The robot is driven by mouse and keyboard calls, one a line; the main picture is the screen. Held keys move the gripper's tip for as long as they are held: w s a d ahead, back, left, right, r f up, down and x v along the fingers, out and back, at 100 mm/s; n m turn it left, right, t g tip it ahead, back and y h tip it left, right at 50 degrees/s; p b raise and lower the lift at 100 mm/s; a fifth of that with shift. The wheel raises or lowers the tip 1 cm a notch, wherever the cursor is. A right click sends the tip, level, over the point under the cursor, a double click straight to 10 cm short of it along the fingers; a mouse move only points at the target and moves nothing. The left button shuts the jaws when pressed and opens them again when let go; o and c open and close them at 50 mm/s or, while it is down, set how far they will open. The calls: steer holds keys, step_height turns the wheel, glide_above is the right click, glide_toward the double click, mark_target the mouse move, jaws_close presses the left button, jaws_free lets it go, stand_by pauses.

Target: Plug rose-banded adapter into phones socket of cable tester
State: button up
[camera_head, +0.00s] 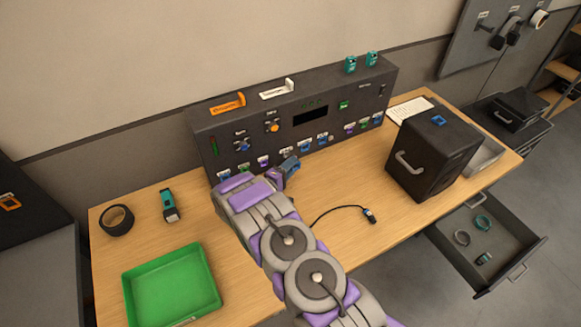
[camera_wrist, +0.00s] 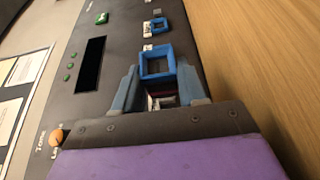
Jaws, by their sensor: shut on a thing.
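The cable tester (camera_head: 318,150) is a dark box at the back of the table, with coloured sockets along its lower front. My gripper (camera_head: 288,168) is close to the lower row of sockets, left of the middle. In the wrist view my gripper (camera_wrist: 160,88) is shut on a small, mostly hidden thing with a dark rose strip, seemingly the rose-banded adapter (camera_wrist: 161,93). A blue square socket frame (camera_wrist: 157,62) shows just past the fingertips; I cannot tell if the adapter touches it. The socket labels are too small to read, so I cannot tell which is phones.
A black cable with a plug (camera_head: 370,215) lies right of my arm. A black box (camera_head: 432,158) stands at right. An open drawer (camera_head: 490,275) juts out below.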

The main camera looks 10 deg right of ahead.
steer(key=shift+w+a, duration=0.35)
steer(key=shift+w, duration=0.45)
stand_by(1.4)
steer(key=shift+w+a+r, duration=0.15)
steer(key=shift+w, duration=0.05)
stand_by(0.5)
steer(key=o, duration=1.2)
steer(key=p+v, duration=0.1)
steer(key=v, duration=1.1)
steer(key=shift+p, duration=0.4)
